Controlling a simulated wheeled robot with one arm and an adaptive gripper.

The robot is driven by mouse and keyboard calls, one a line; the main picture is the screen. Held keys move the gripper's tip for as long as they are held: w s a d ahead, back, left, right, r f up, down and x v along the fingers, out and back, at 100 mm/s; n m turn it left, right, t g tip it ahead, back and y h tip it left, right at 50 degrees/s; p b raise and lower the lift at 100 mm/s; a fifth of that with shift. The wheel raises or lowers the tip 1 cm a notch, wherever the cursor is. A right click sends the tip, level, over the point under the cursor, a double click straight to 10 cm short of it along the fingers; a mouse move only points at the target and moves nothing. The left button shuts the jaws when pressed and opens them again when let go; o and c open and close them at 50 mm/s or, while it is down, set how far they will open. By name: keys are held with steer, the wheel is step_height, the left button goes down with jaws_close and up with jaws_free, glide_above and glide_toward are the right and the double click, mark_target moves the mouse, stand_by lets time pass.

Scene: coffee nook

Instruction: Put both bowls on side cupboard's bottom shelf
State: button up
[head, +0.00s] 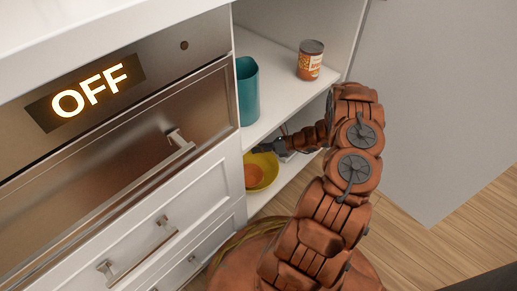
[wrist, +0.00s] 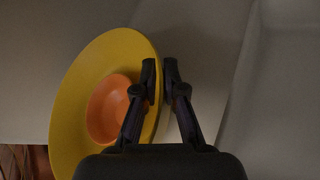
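A wide yellow bowl (head: 270,180) is low inside the open side cupboard, at the bottom shelf (head: 286,181). A smaller orange bowl (head: 254,175) sits inside it. In the wrist view, the yellow bowl (wrist: 78,100) fills the left middle with the orange bowl (wrist: 108,110) in it. My gripper (wrist: 160,72) is closed around the yellow bowl's right rim, one finger inside and one outside. In the head view my gripper (head: 266,147) reaches into the cupboard below the upper shelf. I cannot tell whether the yellow bowl rests fully on the shelf.
A teal cup (head: 248,92) and a tin can (head: 310,60) stand on the upper shelf (head: 275,65), above my arm. The open cupboard door (head: 430,110) is on the right. An oven (head: 120,110) reading OFF and drawers (head: 150,235) are on the left.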

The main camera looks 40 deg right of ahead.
steer(key=o, duration=0.4)
steer(key=shift+s+d+r, duration=0.1)
steer(key=shift+r, duration=0.15)
steer(key=p+v, duration=0.2)
steer(key=v, duration=0.5)
steer(key=shift+p, duration=0.35)
steer(key=shift+s, duration=0.1)
